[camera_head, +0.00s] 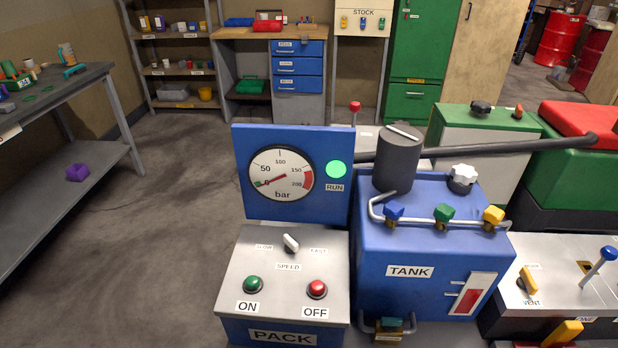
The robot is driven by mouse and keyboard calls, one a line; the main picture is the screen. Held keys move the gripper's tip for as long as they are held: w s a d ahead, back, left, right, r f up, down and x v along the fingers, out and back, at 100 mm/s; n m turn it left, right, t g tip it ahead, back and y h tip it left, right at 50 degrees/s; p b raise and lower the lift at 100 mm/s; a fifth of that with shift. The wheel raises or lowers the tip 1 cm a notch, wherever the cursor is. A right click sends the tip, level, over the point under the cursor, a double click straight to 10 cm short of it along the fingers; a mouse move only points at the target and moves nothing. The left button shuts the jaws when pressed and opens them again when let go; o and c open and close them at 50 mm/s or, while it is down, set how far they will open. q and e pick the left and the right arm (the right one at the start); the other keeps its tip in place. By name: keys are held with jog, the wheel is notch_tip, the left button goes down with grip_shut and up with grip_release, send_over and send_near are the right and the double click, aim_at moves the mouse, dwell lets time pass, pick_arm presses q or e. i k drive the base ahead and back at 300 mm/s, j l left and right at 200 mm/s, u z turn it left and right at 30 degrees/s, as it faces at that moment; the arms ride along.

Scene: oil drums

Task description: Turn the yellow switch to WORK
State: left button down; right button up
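A yellow switch (527,281) sits on the grey metal panel at the right. Its handle is tilted, upper end leaning left. A VENT label lies below it and a small label lies above it, too small to read surely. A second yellow handle (563,333) shows lower down at the bottom right edge, partly cut off. A yellow valve knob (493,215) is on the pipe on the blue TANK box. Neither of my grippers is in view.
The blue TANK box (440,258) stands left of the switch panel. A blue-knobbed lever (603,262) rises right of the switch. The PACK box (283,275) with ON and OFF buttons and a gauge (280,178) are further left. Open floor lies left.

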aim_at(525, 281)
jog(key=z, duration=1.4)
jog(key=l+u, duration=0.45)
jog(key=i+l, duration=0.05)
